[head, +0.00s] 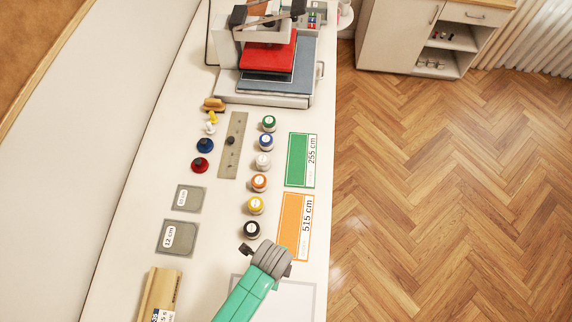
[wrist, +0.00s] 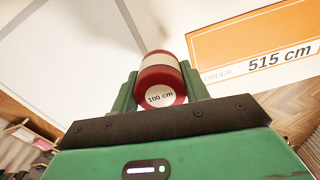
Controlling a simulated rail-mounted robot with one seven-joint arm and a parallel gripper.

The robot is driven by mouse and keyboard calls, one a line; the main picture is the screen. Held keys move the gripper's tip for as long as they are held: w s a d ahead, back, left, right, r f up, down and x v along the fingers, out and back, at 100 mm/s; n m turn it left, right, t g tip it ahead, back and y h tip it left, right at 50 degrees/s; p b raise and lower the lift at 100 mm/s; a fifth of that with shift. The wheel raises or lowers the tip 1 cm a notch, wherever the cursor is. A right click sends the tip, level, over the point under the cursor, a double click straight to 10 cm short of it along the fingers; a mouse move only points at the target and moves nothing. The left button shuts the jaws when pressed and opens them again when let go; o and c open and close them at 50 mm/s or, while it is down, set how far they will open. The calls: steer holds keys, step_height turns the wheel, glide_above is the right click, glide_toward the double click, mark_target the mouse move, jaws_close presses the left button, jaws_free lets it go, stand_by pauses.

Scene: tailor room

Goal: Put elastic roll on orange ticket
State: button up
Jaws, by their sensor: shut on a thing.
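The elastic roll (wrist: 162,78) is red with a pale band and a round "100 cm" label on its end. In the wrist view my gripper (wrist: 161,92) is shut on it, with one green finger on each side. The roll is hidden behind my arm in the head view. The orange ticket (head: 295,226), marked "515 cm", lies flat near the table's right edge, just beyond my wrist. It also shows in the wrist view (wrist: 222,46), to the right of the held roll and apart from it in the picture. My fingertips are hidden in the head view.
A green ticket (head: 301,160) marked "255 cm" lies beyond the orange one. Several small rolls, the nearest black (head: 251,230), stand in a row left of the tickets. A red and grey press (head: 266,68) stands at the far end. Grey plates (head: 176,238) lie to the left.

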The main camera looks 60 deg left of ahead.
glide_above(286, 245)
steer(key=shift+s+d+f, duration=0.25)
steer(key=shift+d+f, duration=0.15)
steer(key=shift+d, duration=0.05)
steer(key=shift+w+a+f, duration=0.1)
steer(key=shift+w+f, duration=0.05)
steer(key=shift+f, duration=1.65)
steer(key=shift+f, duration=0.15)
steer(key=o, duration=1)
step_height(286, 245, up, 12)
steer(key=shift+r+p, duration=0.2)
steer(key=shift+p, duration=0.35)
